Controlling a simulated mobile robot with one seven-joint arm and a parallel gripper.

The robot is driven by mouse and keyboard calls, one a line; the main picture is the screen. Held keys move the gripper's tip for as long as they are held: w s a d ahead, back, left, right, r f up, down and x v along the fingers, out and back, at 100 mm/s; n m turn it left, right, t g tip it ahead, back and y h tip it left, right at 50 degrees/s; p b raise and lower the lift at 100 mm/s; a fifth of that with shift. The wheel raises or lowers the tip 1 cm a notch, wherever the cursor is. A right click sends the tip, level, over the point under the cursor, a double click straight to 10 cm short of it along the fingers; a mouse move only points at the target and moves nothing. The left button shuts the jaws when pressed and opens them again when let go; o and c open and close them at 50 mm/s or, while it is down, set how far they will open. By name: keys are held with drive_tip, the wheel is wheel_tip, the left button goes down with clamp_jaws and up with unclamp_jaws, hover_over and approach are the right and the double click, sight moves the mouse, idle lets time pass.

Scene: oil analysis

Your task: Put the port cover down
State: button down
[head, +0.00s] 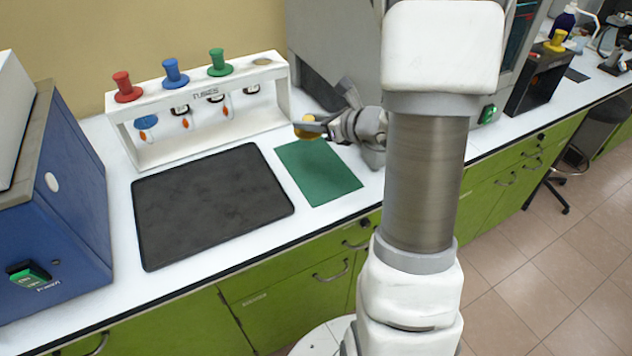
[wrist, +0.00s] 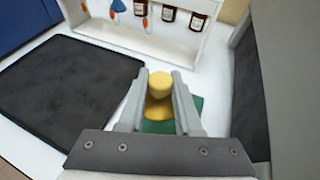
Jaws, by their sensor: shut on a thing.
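A yellow port cover (wrist: 159,85) with a round knob and flared base is between the two fingers of my gripper (wrist: 160,92) in the wrist view. My gripper is shut on it. In the head view my gripper (head: 318,127) holds the yellow cover (head: 307,130) above the far part of a green mat (head: 318,171). The green mat also shows beneath the cover in the wrist view (wrist: 197,104). How far the cover is above the mat is hard to tell.
A white tube rack (head: 200,98) holds red, blue and green covers on top, with small bottles below. A black mat (head: 212,203) lies left of the green one. A blue machine (head: 70,190) stands at left, a grey machine (head: 335,40) behind my arm. The near green mat is clear.

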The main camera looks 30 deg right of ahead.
sight(317, 166)
drive_tip(key=shift+s+d+f+m+t+h+b, duration=0.1)
drive_tip(key=shift+d+f+m+t+h+b, duration=0.05)
drive_tip(key=shift+d+m+h+b, duration=0.15)
drive_tip(key=shift+d+f+m+t+h+b, duration=0.1)
drive_tip(key=shift+d+t+b, duration=0.1)
drive_tip(key=shift+d, duration=0.2)
drive_tip(key=shift+d+f, duration=0.1)
drive_tip(key=shift+f, duration=0.2)
wheel_tip(317, 166, down, 9)
drive_tip(key=shift+f+b, duration=0.1)
drive_tip(key=shift+b, duration=1.15)
drive_tip(key=shift+f, duration=0.2)
drive_tip(key=c, duration=0.6)
unclamp_jaws()
